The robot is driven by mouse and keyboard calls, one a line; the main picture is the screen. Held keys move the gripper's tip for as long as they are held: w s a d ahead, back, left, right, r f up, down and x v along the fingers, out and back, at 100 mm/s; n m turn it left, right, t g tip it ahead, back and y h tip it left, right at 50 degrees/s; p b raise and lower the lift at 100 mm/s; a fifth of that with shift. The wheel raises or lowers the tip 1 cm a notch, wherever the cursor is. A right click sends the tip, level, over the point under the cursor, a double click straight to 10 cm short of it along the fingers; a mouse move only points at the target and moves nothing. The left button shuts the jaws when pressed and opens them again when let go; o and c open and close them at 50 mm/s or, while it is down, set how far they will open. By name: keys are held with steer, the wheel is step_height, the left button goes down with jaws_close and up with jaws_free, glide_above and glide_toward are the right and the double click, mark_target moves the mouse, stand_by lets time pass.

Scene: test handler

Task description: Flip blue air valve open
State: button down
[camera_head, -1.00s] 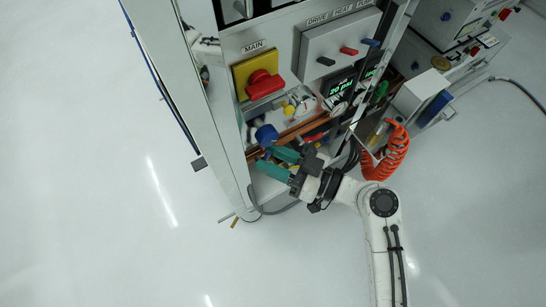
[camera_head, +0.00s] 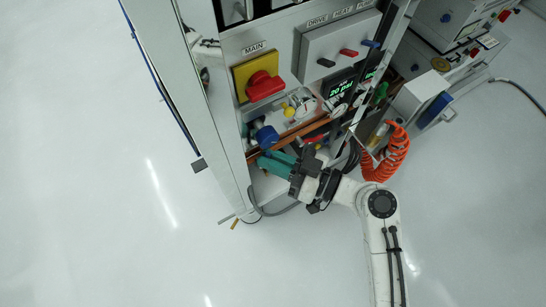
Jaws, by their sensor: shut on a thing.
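My gripper (camera_head: 266,161) has its two teal fingers closed close together at the lower front of the cabinet, below the copper pipe. It is shut on the blue air valve's handle, which is mostly hidden between and behind the fingers. A round blue knob (camera_head: 266,135) sits just above the fingertips, next to the copper pipe (camera_head: 292,136). The small display (camera_head: 341,88) to the upper right reads "AIR 20 psi".
A red rotary switch (camera_head: 265,86) on a yellow plate marked MAIN is above. A grey box (camera_head: 338,48) carries black, red and blue switches. A yellow knob (camera_head: 288,109) and a coiled orange hose (camera_head: 391,158) are nearby. The floor to the left is clear.

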steer(key=shift+s+a+r+n+g+h+p, duration=0.1)
steer(key=shift+s+a+n+g+h+p, duration=0.1)
steer(key=shift+n+h, duration=0.35)
steer(key=shift+s+a+r+n+g+h+p, duration=0.1)
steer(key=shift+a+n+h+p, duration=0.2)
steer(key=shift+n, duration=0.35)
steer(key=shift+d, duration=0.1)
steer(key=c, duration=1.2)
jaws_free()
steer(key=shift+o, duration=0.2)
steer(key=p+v, duration=0.2)
steer(key=v, duration=0.8)
steer(key=shift+s+d, duration=0.2)
steer(key=shift+d, duration=0.15)
